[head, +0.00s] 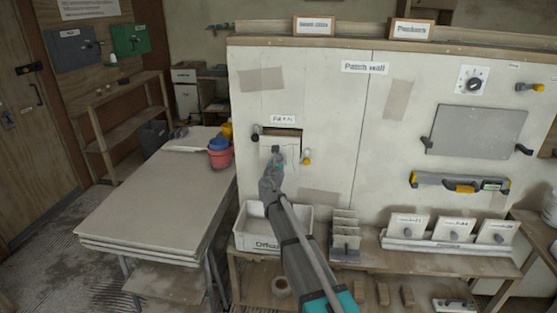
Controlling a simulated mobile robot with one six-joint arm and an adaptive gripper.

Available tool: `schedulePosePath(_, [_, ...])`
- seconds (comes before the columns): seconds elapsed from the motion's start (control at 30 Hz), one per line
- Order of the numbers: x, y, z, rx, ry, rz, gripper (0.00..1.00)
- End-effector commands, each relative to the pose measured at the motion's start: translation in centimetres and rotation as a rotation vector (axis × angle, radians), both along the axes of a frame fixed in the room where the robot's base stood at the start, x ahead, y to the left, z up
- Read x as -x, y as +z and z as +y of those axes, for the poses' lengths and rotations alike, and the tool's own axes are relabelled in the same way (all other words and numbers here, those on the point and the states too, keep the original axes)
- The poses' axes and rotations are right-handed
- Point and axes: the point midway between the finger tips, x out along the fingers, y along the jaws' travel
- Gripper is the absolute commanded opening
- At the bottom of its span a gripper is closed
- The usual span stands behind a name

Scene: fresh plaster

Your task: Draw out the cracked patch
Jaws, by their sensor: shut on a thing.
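The cracked patch (293,153) is a pale square with thin dark lines, at a recess (283,132) in the patch wall (330,110), under a small label. A dark, wood-edged gap shows above its top edge. My gripper (277,152) reaches up from below and is shut at the front of the patch, hiding part of it; the exact grip is hidden. A dark catch (256,132) sits at the recess's upper left, and a yellow-and-white one (307,157) at its right. I cannot tell how far the patch stands out of the recess.
Below the recess stands a white offcuts bin (247,240). Right of it are a rack of pale plates (345,235) and a tray (440,246) with three labelled patches. A plasterboard-topped table (150,190) on the left carries red and blue buckets (220,155).

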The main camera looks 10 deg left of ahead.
Motion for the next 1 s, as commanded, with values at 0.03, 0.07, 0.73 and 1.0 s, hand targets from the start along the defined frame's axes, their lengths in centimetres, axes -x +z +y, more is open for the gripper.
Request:
schedulePosePath(0.03, [0.3,0.0,0.0,0.000,0.000,0.000,0.03])
schedulePosePath(0.07, [0.4,0.0,0.0,0.000,0.000,0.000,0.03])
schedulePosePath(0.73, [1.3,0.0,0.0,0.000,0.000,0.000,0.03])
schedulePosePath(1.0, [1.3,1.0,0.1,0.000,0.000,0.000,0.03])
